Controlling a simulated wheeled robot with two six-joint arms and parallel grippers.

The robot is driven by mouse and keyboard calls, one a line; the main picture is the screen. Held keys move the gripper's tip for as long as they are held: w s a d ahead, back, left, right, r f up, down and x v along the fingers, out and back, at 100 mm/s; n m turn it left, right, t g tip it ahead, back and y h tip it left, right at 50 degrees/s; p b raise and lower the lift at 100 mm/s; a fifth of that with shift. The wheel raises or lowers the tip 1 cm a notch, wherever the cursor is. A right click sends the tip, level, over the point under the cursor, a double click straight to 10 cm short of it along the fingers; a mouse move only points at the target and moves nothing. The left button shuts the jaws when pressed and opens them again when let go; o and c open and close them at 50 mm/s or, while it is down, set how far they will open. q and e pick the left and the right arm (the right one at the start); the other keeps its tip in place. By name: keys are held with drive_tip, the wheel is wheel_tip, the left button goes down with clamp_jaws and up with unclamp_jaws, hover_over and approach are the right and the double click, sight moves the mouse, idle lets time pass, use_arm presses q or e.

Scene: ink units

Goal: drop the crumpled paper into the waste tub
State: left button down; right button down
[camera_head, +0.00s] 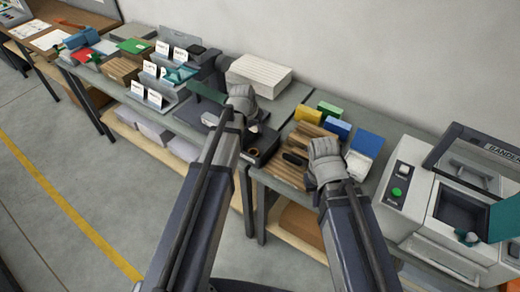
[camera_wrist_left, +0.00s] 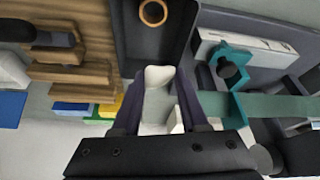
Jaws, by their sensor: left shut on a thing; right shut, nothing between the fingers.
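My left gripper (camera_head: 252,122) is shut on a small white crumpled paper (camera_wrist_left: 158,76), seen between its fingertips in the left wrist view. A dark open tub (camera_wrist_left: 124,38) lies just past the fingertips there, with a round wooden ring (camera_wrist_left: 153,12) in it; I take it as the waste tub. In the head view the tub (camera_head: 268,149) sits by the bench edge, just below the left gripper and partly hidden by it. The paper is held above or at the tub; the exact height is unclear. My right gripper (camera_head: 313,156) is shut and empty over wooden pieces to the right.
Slatted wooden pieces (camera_head: 310,137) and yellow, green and blue blocks (camera_head: 338,128) stand right of the tub. A white stack (camera_head: 259,74) is behind it. A teal part (camera_wrist_left: 231,68) is close right of the left fingers. A grey machine (camera_head: 462,205) fills the far right.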

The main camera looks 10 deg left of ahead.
use_arm(q)
wheel_tip(320, 180, down, 6)
drive_tip(key=b, duration=0.5)
drive_tip(key=shift+r, duration=0.15)
drive_tip(key=shift+r, duration=0.1)
drive_tip(key=shift+c, duration=1.8)
unclamp_jaws()
drive_tip(key=shift+r, duration=0.1)
drive_tip(key=p+v, duration=0.7)
drive_tip(key=shift+s+r, duration=0.2)
drive_tip(key=shift+r, duration=0.1)
